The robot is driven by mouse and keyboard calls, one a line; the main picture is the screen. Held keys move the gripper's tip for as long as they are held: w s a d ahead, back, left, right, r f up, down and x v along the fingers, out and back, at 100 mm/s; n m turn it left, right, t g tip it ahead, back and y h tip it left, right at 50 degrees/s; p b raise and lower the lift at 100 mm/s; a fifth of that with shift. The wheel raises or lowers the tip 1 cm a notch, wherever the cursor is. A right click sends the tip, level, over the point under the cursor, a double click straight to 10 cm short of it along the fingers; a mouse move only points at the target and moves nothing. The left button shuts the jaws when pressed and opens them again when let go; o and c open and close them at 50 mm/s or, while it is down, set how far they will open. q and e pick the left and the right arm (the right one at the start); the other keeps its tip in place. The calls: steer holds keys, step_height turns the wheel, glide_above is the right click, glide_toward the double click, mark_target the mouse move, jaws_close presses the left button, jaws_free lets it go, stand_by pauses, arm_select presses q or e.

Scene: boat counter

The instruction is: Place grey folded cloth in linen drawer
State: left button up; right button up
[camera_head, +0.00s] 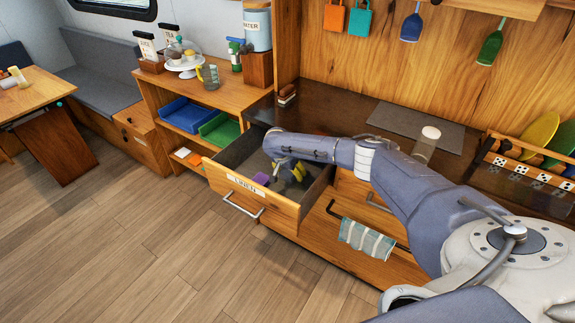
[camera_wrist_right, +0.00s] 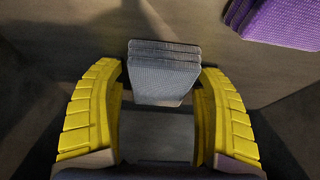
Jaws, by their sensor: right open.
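The linen drawer (camera_head: 246,191) is pulled open, with a "LINEN" label on its front. My right arm reaches over it from the right, and the right gripper (camera_head: 288,170) is inside the drawer. In the right wrist view, the grey folded cloth (camera_wrist_right: 164,78) lies between the open yellow fingers of my right gripper (camera_wrist_right: 163,75), close to both tips. The fingers are not closed on it. A purple folded cloth (camera_wrist_right: 284,20) lies beyond to the right; it also shows in the head view (camera_head: 261,178). I cannot make out the grey cloth clearly in the head view. My left gripper is out of view.
The drawer walls stand close around my right gripper. A striped towel (camera_head: 367,239) hangs on a rail at the drawer's right. A blue tray (camera_head: 188,114) and a green tray (camera_head: 219,129) sit on the shelf behind. The wooden floor (camera_head: 130,240) in front is clear.

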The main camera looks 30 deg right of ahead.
steer(key=v, duration=1.2)
steer(key=shift+d+r, duration=0.2)
steer(key=shift+r, duration=0.1)
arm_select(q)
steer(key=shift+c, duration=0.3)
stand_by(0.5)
